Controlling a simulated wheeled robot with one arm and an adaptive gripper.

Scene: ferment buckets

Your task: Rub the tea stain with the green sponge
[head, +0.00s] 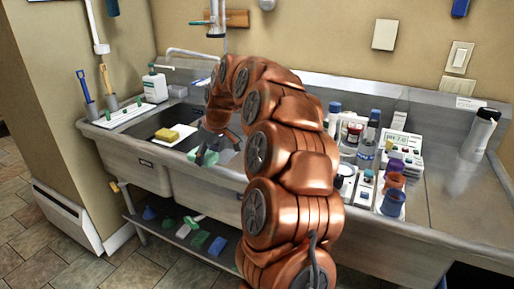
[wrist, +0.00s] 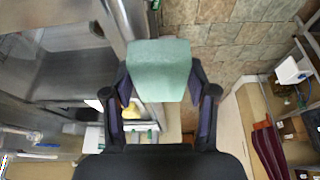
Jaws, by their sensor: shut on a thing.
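The green sponge (wrist: 160,72) is clamped between the two fingers of my gripper (wrist: 159,88) in the wrist view, clear of other things there. In the head view, my gripper (head: 208,148) holds the green sponge (head: 206,158) near the front rim of the steel sink (head: 215,174), at the right part of the basins. I cannot tell from these views whether the sponge touches the rim. I cannot make out the tea stain; my arm hides part of the sink.
A yellow sponge (head: 175,135) sits at the sink's divider. A soap bottle (head: 155,85) stands at the back left. Bottles, a meter (head: 404,144) and coloured cups (head: 393,187) crowd the counter right of my arm. Several coloured items lie on the lower shelf (head: 178,237).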

